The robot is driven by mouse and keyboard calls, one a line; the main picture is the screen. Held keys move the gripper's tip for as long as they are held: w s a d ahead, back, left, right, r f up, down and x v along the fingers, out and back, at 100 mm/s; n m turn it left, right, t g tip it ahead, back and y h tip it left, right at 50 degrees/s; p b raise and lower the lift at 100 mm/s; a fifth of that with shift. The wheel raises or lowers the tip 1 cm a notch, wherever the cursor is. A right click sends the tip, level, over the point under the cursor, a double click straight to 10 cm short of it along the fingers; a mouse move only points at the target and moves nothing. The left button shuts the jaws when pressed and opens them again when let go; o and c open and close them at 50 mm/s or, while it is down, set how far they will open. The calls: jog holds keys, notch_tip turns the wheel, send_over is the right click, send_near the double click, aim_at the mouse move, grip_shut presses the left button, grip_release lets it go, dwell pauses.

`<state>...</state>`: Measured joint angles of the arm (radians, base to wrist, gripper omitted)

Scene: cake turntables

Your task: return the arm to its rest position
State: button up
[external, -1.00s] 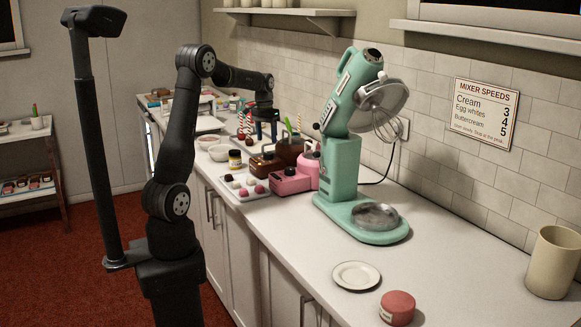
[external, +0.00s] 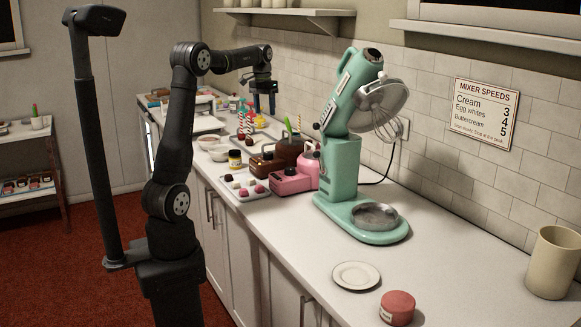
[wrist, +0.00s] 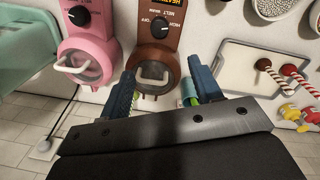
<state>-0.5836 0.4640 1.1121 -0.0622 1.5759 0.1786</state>
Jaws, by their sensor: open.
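My gripper (external: 263,110) hangs above the counter, pointing down, behind the brown melting pot and the pink one. In the wrist view my gripper (wrist: 160,90) has its two dark blue fingers spread apart, with nothing held between them. The brown melting pot (wrist: 154,35) shows between and beyond the fingers, and the pink melting pot (wrist: 85,40) is to their left. My arm reaches over the counter from its base post at the left, its upper link nearly upright.
The green mixer (external: 340,170) stands tall right of my gripper. The brown pot (external: 268,163), pink pot (external: 294,180) and a tray of sweets (external: 235,187) stand below. A plate (external: 356,275) and red tub (external: 397,307) lie in front.

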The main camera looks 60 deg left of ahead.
aim_at(268, 153)
jog(key=f, duration=1.1)
jog(key=d+f, duration=0.1)
jog(key=f, duration=0.5)
jog(key=shift+w+f, duration=0.25)
jog(key=shift+r, duration=0.15)
notch_tip(268, 153, up, 17)
jog(key=a, duration=0.1)
jog(key=f, duration=1.1)
jog(key=d+f, duration=0.1)
jog(key=f, duration=0.5)
jog(key=shift+f+n, duration=0.15)
jog(key=shift+n, duration=0.15)
jog(key=n, duration=0.4)
jog(key=shift+n, duration=0.3)
jog(key=n, duration=0.4)
jog(key=shift+s+n+y, duration=0.1)
jog(key=shift+n+y, duration=0.2)
jog(key=shift+n, duration=0.1)
